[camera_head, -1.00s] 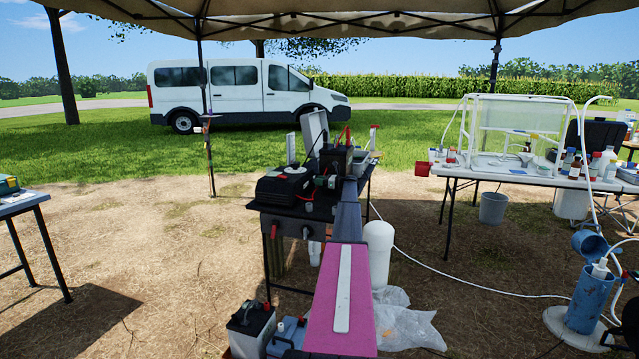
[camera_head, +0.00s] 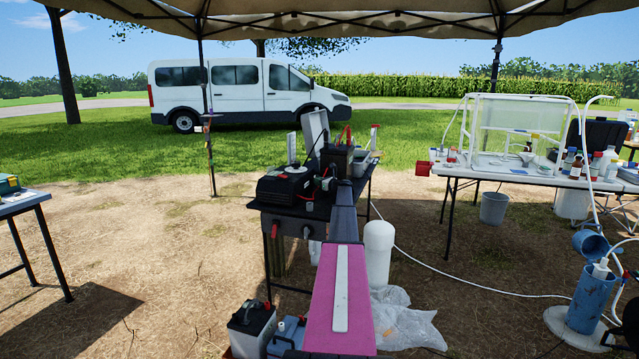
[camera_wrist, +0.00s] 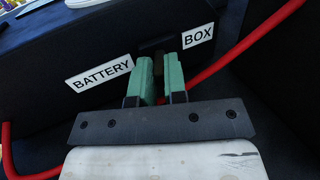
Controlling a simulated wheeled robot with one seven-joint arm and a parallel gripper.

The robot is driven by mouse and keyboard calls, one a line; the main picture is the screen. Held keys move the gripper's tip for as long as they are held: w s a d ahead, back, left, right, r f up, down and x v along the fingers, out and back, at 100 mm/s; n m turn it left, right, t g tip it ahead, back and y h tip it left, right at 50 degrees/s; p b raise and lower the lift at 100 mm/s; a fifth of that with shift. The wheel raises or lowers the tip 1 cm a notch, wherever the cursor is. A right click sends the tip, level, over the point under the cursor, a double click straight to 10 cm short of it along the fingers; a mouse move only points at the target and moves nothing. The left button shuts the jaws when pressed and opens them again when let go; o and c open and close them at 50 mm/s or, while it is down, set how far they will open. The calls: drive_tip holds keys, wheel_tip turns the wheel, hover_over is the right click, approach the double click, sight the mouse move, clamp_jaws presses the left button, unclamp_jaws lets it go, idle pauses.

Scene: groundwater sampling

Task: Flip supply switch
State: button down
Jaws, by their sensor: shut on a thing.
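The black battery box (camera_wrist: 100,55) with its white BATTERY and BOX labels fills the upper part of the wrist view. In the head view the battery box (camera_head: 337,157) stands on the dark table, partly hidden by my arm. My gripper (camera_wrist: 158,72) is up against the labelled face, between the two words. Its green fingers are shut on a small dark part there, which seems to be the supply switch (camera_wrist: 157,62). The fingers cover most of the switch, so its position cannot be told.
A black device (camera_head: 284,182) stands left of the box on the dark table (camera_head: 285,215). A white cylinder (camera_head: 379,250) stands on the ground to the right.

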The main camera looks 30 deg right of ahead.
drive_tip(key=shift+a+m+h, duration=0.1)
drive_tip(key=shift+m+h, duration=0.3)
drive_tip(key=shift+h, duration=0.2)
drive_tip(key=c, duration=1.2)
unclamp_jaws()
drive_tip(key=shift+o, duration=0.2)
drive_tip(key=shift+s, duration=0.15)
drive_tip(key=v, duration=1)
drive_tip(key=shift+s+a+f, duration=0.1)
drive_tip(key=shift+s, duration=0.2)
drive_tip(key=shift+s, duration=0.1)
